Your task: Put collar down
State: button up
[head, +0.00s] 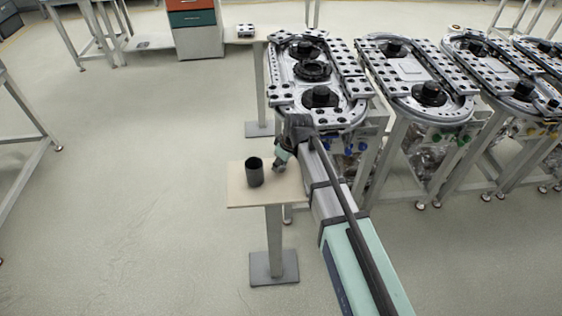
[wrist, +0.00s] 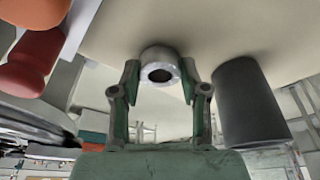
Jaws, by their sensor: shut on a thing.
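The collar (wrist: 160,53) is a short grey metal ring with a round dark hole, seen between the fingers in the wrist view. My gripper (wrist: 160,73) is shut on it from both sides. In the head view my gripper (head: 280,178) is low over the right part of a small beige stand top (head: 240,198); the collar cannot be made out clearly there. The beige top also fills the upper part of the wrist view (wrist: 225,30). I cannot tell whether the collar touches it.
A dark grey cylinder (head: 254,173) stands upright on the same stand, left of my gripper; it shows at right in the wrist view (wrist: 245,100). Ring track tables (head: 318,75) stand behind and right. A red rounded object (wrist: 35,62) is close at left in the wrist view.

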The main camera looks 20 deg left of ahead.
jog(key=shift+f, duration=0.2)
jog(key=o, duration=1.3)
jog(key=shift+c, duration=0.2)
jog(key=shift+r, duration=0.1)
jog(key=b+v, duration=0.2)
jog(key=v, duration=1)
jog(key=shift+b, duration=0.35)
